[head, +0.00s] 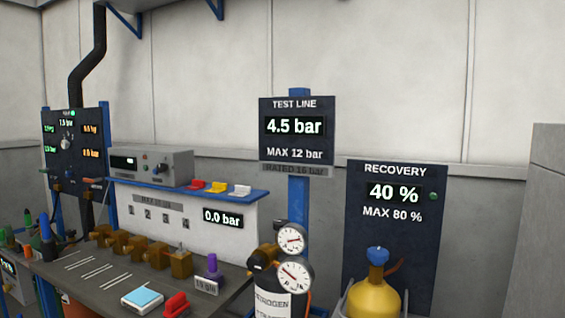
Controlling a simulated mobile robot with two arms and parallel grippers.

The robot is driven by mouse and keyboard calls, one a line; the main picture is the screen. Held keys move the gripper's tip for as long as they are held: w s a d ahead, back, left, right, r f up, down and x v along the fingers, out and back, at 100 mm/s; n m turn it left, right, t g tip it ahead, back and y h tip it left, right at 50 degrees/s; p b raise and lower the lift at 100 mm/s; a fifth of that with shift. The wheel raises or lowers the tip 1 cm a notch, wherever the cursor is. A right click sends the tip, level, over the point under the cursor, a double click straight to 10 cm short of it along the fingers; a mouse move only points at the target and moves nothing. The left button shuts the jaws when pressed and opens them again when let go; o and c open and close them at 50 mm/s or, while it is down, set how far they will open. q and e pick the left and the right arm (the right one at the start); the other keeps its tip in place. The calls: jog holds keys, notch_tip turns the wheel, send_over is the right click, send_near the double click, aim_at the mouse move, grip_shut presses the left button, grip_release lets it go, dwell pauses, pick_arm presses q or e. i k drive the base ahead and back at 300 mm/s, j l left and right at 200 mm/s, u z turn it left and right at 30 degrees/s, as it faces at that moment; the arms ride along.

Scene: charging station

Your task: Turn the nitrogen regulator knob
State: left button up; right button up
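The nitrogen cylinder (280,303) stands at the lower middle, with a black and white label that is cut off by the bottom edge. On top of it sits a brass regulator (266,252) with two round white gauges, an upper one (291,239) and a lower one (295,275). A small dark part (257,266) shows on the left of the regulator; I cannot tell whether it is the knob. Neither of my grippers is in view.
A grey bench (70,268) with brass fittings, a blue-topped box (142,298) and a red item (175,304) lies left of the cylinder. The test line display (297,127) reads 4.5 bar, max 12. A yellow cylinder (375,298) stands at right below the recovery panel (393,235).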

aim_at(255, 264)
jog(key=i+j+z, duration=0.1)
jog(key=j, duration=0.2)
jog(key=i+j+z, duration=0.1)
jog(key=j, duration=0.25)
jog(key=i+j, duration=0.25)
jog(key=i+j+z, duration=0.15)
jog(key=j, duration=0.25)
